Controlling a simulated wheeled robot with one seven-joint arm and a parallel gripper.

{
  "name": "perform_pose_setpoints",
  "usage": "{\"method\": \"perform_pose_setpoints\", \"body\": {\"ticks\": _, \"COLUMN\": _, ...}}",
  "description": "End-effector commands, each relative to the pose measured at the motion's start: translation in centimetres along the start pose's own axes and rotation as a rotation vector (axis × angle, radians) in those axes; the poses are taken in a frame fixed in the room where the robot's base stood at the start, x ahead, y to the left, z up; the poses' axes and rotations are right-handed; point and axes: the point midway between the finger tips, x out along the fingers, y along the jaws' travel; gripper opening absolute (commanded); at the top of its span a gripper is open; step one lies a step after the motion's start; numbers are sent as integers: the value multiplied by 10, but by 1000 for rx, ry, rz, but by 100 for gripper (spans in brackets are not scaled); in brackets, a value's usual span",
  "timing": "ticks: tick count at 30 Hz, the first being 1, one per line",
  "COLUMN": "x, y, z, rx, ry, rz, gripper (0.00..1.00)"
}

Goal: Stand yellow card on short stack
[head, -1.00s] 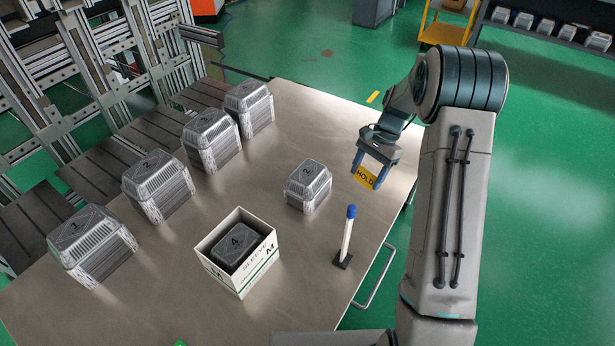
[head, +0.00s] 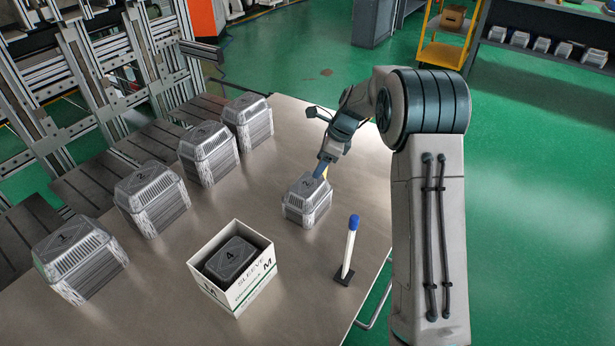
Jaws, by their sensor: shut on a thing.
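The short stack (head: 306,206) of grey foil trays stands on the metal table, with a 2 on its top.
Several taller tray stacks (head: 152,203) line the table's left side. A white sleeve box (head: 263,262) holding trays marked 4 stands in front. A blue-capped white marker (head: 350,246) stands upright in a dark base at right. Bare table (head: 345,200) lies right of the short stack.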

Motion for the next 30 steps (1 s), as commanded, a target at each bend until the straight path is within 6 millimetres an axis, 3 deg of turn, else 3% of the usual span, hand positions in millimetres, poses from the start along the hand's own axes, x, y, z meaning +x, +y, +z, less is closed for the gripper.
{"method": "perform_pose_setpoints", "body": {"ticks": 3, "x": 23, "y": -5, "z": 16, "rx": -3, "ry": 0, "rz": 1, "gripper": 42}}
{"method": "perform_pose_setpoints", "body": {"ticks": 8, "x": 37, "y": -9, "z": 27, "rx": -1, "ry": 0, "rz": 0, "gripper": 42}}
{"method": "perform_pose_setpoints", "body": {"ticks": 18, "x": 73, "y": -9, "z": 14, "rx": 0, "ry": 0, "rz": 2, "gripper": 42}}
{"method": "perform_pose_setpoints", "body": {"ticks": 30, "x": 79, "y": -9, "z": 12, "rx": -1, "ry": 0, "rz": 1, "gripper": 42}}
